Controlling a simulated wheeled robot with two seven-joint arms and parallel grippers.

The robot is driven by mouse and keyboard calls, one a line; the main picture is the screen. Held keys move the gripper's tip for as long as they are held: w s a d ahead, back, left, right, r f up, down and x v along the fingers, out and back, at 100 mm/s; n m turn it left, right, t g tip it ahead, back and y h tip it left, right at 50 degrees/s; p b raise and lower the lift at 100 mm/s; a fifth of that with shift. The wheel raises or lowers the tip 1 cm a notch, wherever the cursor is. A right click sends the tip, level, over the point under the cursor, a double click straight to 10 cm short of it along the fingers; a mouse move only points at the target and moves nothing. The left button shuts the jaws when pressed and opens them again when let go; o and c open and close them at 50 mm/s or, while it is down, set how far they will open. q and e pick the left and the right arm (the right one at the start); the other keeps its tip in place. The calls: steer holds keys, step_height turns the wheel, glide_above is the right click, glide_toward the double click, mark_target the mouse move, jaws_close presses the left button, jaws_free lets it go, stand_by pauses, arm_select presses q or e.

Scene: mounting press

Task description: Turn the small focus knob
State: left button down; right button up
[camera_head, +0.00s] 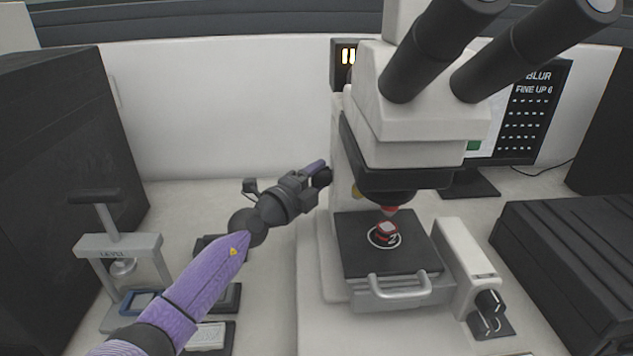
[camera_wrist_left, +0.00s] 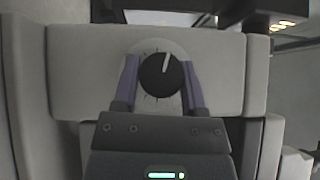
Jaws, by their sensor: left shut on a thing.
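The microscope (camera_head: 420,125) stands right of centre, with a black focus knob (camera_head: 322,178) on its left side. In the left wrist view the knob (camera_wrist_left: 160,75) is round and black, on a pale disc with tick marks, and its white pointer line points up and slightly right. My left gripper (camera_head: 318,170) reaches it from the left. Its two purple fingers, seen in the left wrist view (camera_wrist_left: 161,85), are shut on the knob, one on each side. My right gripper is not in view.
A monitor (camera_head: 530,110) behind the microscope reads "BLUR" and "FINE UP 6". A small red-and-white sample (camera_head: 386,229) sits on the black stage (camera_head: 362,262). A grey hand press (camera_head: 120,245) stands at left. Dark boxes (camera_head: 65,150) flank the bench at left and right (camera_head: 570,240).

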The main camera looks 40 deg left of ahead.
arm_select(q)
steer(key=c, duration=0.5)
jaws_free()
steer(key=shift+c, duration=0.2)
steer(key=o, duration=0.4)
steer(key=shift+s, duration=0.25)
steer(key=s+p, duration=0.1)
steer(key=s, duration=0.8)
steer(key=shift+s+a+f, duration=0.2)
steer(key=shift+a+f, duration=0.05)
steer(key=shift+f, duration=0.1)
